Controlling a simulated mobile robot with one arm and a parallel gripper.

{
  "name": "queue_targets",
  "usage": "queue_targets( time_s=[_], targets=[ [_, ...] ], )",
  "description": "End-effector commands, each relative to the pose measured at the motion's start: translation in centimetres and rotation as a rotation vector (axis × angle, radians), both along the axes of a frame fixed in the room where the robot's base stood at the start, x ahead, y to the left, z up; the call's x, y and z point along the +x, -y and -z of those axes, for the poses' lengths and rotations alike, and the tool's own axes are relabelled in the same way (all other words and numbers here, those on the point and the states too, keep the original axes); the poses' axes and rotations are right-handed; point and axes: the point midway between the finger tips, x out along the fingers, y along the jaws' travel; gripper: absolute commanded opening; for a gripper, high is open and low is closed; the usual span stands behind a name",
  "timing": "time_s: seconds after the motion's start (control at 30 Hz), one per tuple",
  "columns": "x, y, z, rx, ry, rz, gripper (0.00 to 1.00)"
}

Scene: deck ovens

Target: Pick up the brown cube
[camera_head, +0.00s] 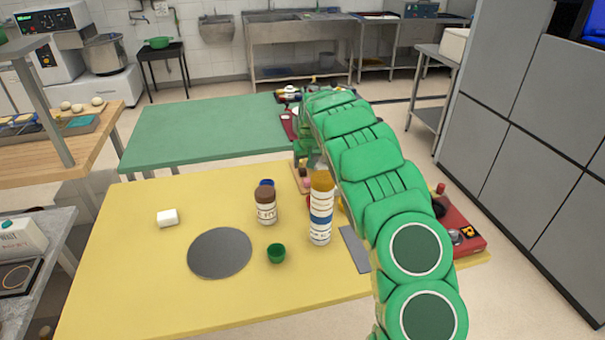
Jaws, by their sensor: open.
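I cannot clearly make out the brown cube. A small brown shape (303,162) shows at the far edge of the yellow table (130,262), beside my arm, and I cannot tell whether it is a cube. My green arm reaches from the lower right up over the table and bends down at its far end. The arm hides its own far end, so my gripper and its jaws do not show. Part of the table's right side is also hidden behind the arm.
The yellow table holds a white block (167,218), a grey disc (220,252), a green cup (276,253), a brown-lidded jar (265,206), a tall bottle (321,207) and a red box (462,225). A green table (200,130) stands behind. The yellow table's left front is clear.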

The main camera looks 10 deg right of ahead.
Motion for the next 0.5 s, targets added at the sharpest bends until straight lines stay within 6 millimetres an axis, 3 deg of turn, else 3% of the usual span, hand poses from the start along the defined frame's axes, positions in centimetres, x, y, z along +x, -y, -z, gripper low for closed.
queue_targets(
  time_s=[0.3, 0.5],
  targets=[
    [1.2, -0.5, 3.0, 0.003, -0.004, 0.001, 0.6],
    [1.7, -0.5, 4.0, 0.002, -0.001, 0.0, 0.6]
  ],
)
